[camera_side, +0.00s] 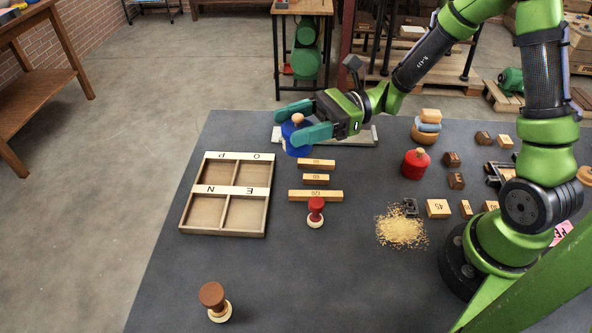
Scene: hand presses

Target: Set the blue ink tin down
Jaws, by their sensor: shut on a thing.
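The tin is near the far left part of the dark table (270,280), just behind the wooden blocks. I cannot tell from this view whether its base touches the table or hangs a little above it. Part of the tin is hidden by the nearer finger.
A divided wooden tray (210,233) lies to the left. Marked wooden blocks (316,195) and a red-handled stamp (316,213) are nearer. A red tin (416,164) and yellow grains (400,230) lie right. A brown-handled stamp (215,301) stands front left. The front middle is clear.

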